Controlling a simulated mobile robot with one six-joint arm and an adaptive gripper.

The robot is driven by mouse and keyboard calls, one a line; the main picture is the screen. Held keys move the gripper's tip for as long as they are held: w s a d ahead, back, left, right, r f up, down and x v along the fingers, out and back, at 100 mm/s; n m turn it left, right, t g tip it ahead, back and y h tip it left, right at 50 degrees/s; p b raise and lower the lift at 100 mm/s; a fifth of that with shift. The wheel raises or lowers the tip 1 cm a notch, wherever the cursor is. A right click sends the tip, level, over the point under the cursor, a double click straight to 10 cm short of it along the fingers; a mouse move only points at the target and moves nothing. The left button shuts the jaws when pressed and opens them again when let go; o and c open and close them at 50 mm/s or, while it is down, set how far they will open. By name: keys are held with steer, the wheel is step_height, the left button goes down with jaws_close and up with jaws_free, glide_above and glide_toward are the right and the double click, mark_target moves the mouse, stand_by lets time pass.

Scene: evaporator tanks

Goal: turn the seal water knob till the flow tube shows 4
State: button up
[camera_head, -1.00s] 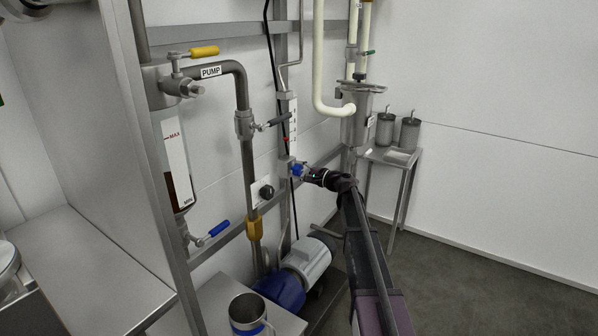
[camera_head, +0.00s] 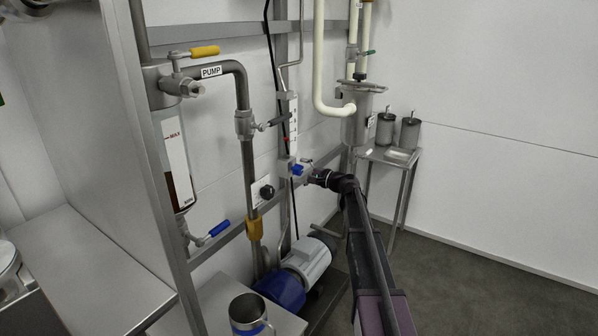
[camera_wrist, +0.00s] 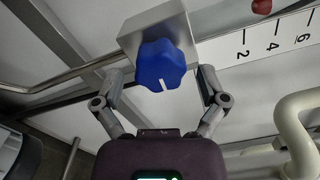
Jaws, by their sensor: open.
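The blue seal water knob (camera_wrist: 160,62) sits on a grey metal block in the wrist view, its white mark pointing down in the picture. It also shows in the head view (camera_head: 297,170). My gripper (camera_wrist: 161,76) is open, with one finger on each side of the knob and visible gaps between fingers and knob. In the head view my gripper (camera_head: 309,174) is just right of the knob. The flow tube (camera_head: 291,120) stands above it. Its red float (camera_wrist: 262,6) appears between the 2 and 4 marks, nearer 4; the exact reading is hard to tell.
A black knob (camera_head: 266,192) and the pump pipe (camera_head: 246,150) are to the left. The blue and white pump motor (camera_head: 305,262) is below. A steel vessel (camera_head: 358,115) and a small side table (camera_head: 392,156) stand to the right, with open floor nearby.

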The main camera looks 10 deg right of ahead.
steer(key=v, duration=1)
steer(key=shift+s+d, duration=0.25)
steer(key=s+a+f+n+g+h+p, duration=0.1)
steer(key=s+a+f+n+g+h, duration=0.1)
steer(key=s+a+f+n+g, duration=0.4)
steer(key=s+a+f+n+g+h+p, duration=0.1)
steer(key=s+a+f+g+h+p, duration=0.15)
steer(key=s+a, duration=0.6)
steer(key=s+d+f+n+g+h+p, duration=0.1)
steer(key=s+f+n+g+h+p, duration=0.2)
steer(key=s, duration=0.7)
steer(key=s+d+f+n+g+h, duration=0.1)
steer(key=s+n+h, duration=0.3)
steer(key=s, duration=0.6)
step_height(320, 180, up, 38)
steer(key=m+h+p, duration=0.1)
steer(key=p, duration=3.6)
steer(key=shift+d+f, duration=0.2)
